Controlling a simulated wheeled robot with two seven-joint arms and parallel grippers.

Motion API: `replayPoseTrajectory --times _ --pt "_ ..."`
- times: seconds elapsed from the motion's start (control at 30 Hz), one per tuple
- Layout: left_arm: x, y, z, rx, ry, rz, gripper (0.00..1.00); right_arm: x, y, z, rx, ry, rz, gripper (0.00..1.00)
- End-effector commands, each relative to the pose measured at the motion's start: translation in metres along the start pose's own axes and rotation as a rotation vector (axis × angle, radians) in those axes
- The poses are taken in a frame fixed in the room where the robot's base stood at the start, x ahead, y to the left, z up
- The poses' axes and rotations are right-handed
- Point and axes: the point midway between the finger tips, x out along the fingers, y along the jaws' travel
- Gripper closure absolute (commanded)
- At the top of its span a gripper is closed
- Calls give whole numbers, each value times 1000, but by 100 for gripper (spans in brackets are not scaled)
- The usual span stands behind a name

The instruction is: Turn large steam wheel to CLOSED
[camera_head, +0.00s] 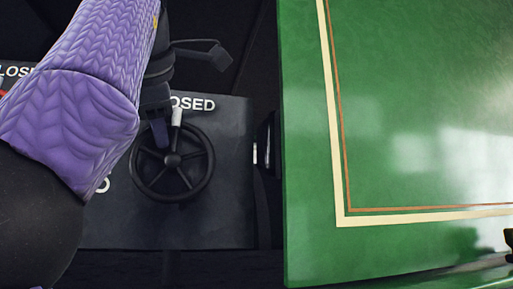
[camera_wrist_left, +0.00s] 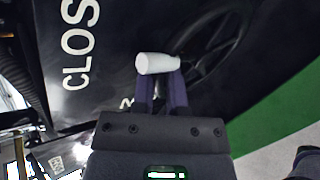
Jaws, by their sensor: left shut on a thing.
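The large steam wheel (camera_head: 172,160) is a black spoked handwheel on a dark panel. Its white handle (camera_head: 177,116) is at the top of the rim, just below the white lettering "OSED" (camera_head: 193,104), whose start is hidden by my arm. My left gripper (camera_head: 164,128) is shut on this handle, its fingers coming down from above. In the left wrist view the handle (camera_wrist_left: 157,64) lies across the two fingertips (camera_wrist_left: 161,82), with the dark wheel rim (camera_wrist_left: 232,45) behind it. The lettering "CLOS" shows at left there.
A large green panel (camera_head: 420,120) with cream and orange lines fills the right side. A black lever (camera_head: 205,54) sticks out above the wheel. Another label (camera_head: 16,70) and a bit of red show at the left edge, partly behind my left arm.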

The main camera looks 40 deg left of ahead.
Motion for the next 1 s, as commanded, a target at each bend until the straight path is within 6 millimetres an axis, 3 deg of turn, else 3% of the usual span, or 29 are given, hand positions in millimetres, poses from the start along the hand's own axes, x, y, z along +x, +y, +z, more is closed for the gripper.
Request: replayPoseTrajectory --times 0.4,0.43,0.5,1.0 --pt "0 0 0 8 4 -1 100 0 0 1 0 -1 0 43" --pt "0 0 0 8 4 -1 81 0 0 1 0 -1 0 43" --pt "0 0 0 7 4 -1 71 0 0 1 0 -2 0 43" --pt "6 0 4 -35 -24 -5 71 1 0 1 1 -1 0 43"
